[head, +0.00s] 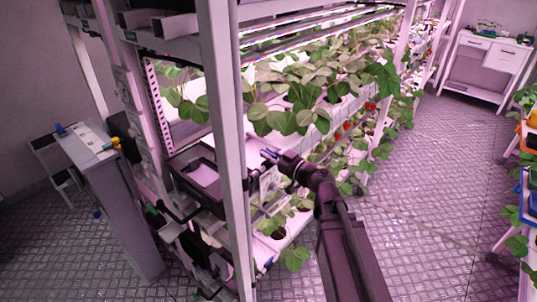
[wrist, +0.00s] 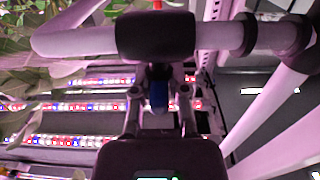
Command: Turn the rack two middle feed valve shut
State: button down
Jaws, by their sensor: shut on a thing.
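In the wrist view a dark valve body (wrist: 155,35) sits in line with a pale pipe (wrist: 75,32). A blue handle (wrist: 158,95) shows below it, between the two fingers of my gripper (wrist: 158,103). The gripper is shut on this handle. In the head view my gripper (head: 272,158) is at the near end of the planted rack, just right of the pale upright post, with a bit of blue (head: 267,154) at its tip. The fingers hide much of the handle, so I cannot tell how far it is turned.
A pale upright post (head: 222,120) stands close left of my gripper. Strawberry leaves (head: 290,100) hang over the rack just above it. A grey cabinet (head: 115,200) stands at the left. The aisle floor (head: 430,190) to the right is clear. A white desk (head: 487,65) stands far back.

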jog(key=c, duration=0.6)
grip_release()
jog(key=shift+c, duration=0.2)
jog(key=shift+w+n+g+y, duration=0.1)
jog(key=shift+n+g+y, duration=0.3)
jog(key=shift+g, duration=0.1)
